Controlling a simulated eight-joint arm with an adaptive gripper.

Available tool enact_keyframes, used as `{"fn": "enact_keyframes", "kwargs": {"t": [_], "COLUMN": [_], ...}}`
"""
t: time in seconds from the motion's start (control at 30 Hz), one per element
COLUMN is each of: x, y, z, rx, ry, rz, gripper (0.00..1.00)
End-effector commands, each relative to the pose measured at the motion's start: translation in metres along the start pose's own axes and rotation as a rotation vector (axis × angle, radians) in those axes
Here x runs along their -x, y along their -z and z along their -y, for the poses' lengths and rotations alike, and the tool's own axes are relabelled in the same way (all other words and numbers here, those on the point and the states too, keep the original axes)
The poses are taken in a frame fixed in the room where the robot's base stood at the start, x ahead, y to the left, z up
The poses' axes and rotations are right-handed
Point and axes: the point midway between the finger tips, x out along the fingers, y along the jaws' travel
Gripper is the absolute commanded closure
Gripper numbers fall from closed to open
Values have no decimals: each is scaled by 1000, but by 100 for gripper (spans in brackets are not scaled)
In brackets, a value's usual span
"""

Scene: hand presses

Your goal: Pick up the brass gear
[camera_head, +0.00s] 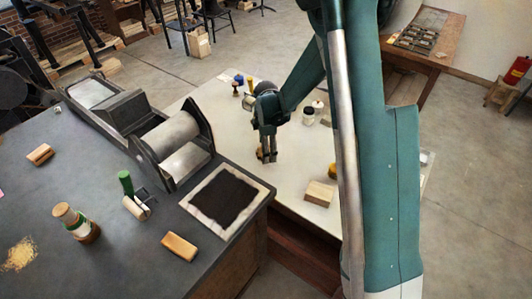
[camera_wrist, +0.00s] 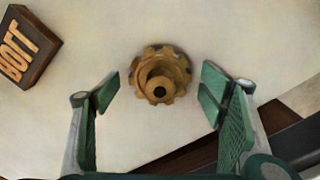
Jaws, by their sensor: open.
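The brass gear (camera_wrist: 160,75) lies on a pale tabletop, toothed, with a raised hub and a dark centre hole facing up. In the wrist view it is in the upper middle, between and slightly beyond the fingertips of my gripper (camera_wrist: 160,93). The green fingers are spread wide, with a gap on each side of the gear, and hold nothing. In the head view my gripper (camera_head: 267,155) points down at the pale table (camera_head: 232,145). A small brownish patch shows beside its fingertips there, but the fingers cover much of it.
A wooden block with raised letters (camera_wrist: 28,48) lies left of the gear. In the head view a wooden block (camera_head: 319,194) sits near the table's front edge. Small bottles (camera_head: 309,117) stand behind my gripper. The dark bench with a roller press (camera_head: 172,137) is at left.

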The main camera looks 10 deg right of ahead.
Motion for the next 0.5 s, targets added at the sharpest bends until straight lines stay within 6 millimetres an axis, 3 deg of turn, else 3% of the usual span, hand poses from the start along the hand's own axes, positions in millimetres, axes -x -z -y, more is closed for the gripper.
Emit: {"fn": "enact_keyframes", "kwargs": {"t": [0.1, 0.4, 0.5], "x": [0, 0, 0], "y": [0, 0, 0], "z": [0, 0, 0], "rx": [0, 0, 0], "ry": [0, 0, 0], "rz": [0, 0, 0], "gripper": [30, 69, 72]}}
